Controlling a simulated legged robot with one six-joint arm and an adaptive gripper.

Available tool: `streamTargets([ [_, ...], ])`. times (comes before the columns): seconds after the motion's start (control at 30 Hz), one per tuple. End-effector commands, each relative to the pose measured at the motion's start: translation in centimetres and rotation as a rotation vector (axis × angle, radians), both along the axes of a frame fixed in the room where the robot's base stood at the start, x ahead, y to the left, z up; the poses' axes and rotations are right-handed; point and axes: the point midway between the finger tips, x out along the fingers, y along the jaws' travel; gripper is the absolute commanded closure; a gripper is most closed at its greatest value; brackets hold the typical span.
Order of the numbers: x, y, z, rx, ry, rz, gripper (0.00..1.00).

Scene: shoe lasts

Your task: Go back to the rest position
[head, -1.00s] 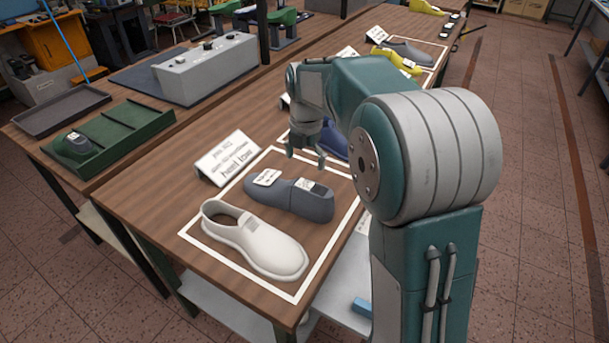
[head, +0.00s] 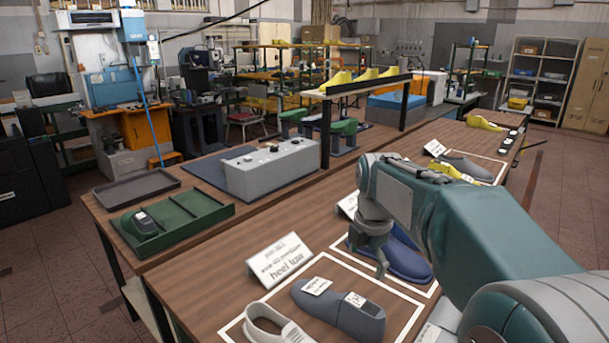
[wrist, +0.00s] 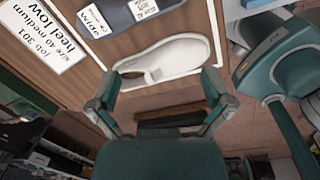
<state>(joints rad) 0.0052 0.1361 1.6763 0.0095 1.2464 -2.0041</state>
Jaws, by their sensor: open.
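My gripper (head: 379,268) hangs from my folded arm in the head view, above the table near the blue shoe and the grey last. In the wrist view my gripper (wrist: 160,88) has its two fingers spread wide with nothing between them. The grey shoe last (head: 338,312) with white labels lies in a white-outlined area on the wooden table. The white shoe (head: 272,326) lies beside it, cut off by the picture's lower edge; it also shows in the wrist view (wrist: 180,52). The blue shoe (head: 405,262) is partly hidden behind my gripper and arm.
A "heel low" sign (head: 280,262) stands behind the grey last.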

Motion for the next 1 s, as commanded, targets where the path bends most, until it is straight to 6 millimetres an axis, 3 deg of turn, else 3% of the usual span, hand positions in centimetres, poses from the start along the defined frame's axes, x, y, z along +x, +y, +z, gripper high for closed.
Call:
streamTargets([
  [0.2, -4.7, 0.0, 1.7, 0.043, -0.077, -0.369, 0.0],
  [0.43, -9.6, 0.1, 2.3, 0.121, -0.149, -0.76, 0.0],
  [0.73, -15.7, 0.1, 1.6, 0.272, -0.225, -1.262, 0.0],
  [1.0, -20.7, 0.1, -0.4, 0.451, -0.258, -1.695, 0.0],
])
